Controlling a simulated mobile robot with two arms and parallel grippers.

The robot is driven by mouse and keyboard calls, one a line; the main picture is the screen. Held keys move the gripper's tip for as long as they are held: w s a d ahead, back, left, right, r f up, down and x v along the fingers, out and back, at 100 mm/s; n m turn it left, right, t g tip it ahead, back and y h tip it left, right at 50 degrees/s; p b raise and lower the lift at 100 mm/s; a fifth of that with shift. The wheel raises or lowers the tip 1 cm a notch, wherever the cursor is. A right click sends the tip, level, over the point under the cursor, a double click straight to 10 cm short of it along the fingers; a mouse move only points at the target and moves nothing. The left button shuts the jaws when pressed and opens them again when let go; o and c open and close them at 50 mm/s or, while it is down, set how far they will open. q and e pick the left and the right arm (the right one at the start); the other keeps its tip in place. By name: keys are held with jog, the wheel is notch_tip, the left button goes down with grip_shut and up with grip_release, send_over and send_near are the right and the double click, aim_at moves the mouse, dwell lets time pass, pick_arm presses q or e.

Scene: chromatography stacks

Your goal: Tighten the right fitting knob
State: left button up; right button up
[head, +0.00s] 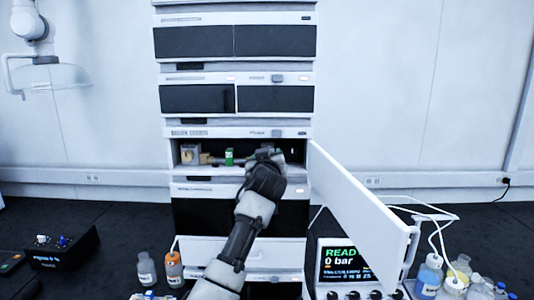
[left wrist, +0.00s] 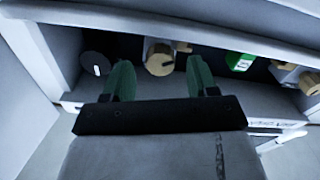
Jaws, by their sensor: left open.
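The open compartment of the stack (head: 215,167) holds a green-labelled block (head: 229,156), with a brass left fitting knob (head: 206,158) to its left. My left gripper (head: 268,155) reaches into the compartment's right part and hides the right fitting there. In the left wrist view, which looks turned over, the brass right fitting knob (left wrist: 157,58) shows between the two open green fingers of the gripper (left wrist: 160,80). I cannot tell how deep it sits between them. The green block (left wrist: 240,62) and the other brass knob (left wrist: 310,82) lie to the right. My right gripper is not in view.
The white door (head: 360,205) stands open right of the compartment. A dark disc (left wrist: 98,65) sits beside the left finger in the left wrist view. A display (head: 343,262) reads "READ 0 bar". Bottles (head: 430,272) stand right and more (head: 173,268) stand left.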

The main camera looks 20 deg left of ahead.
pick_arm(q)
jog(key=shift+w+a, duration=0.2)
jog(key=shift+w, duration=0.35)
jog(key=c, duration=0.9)
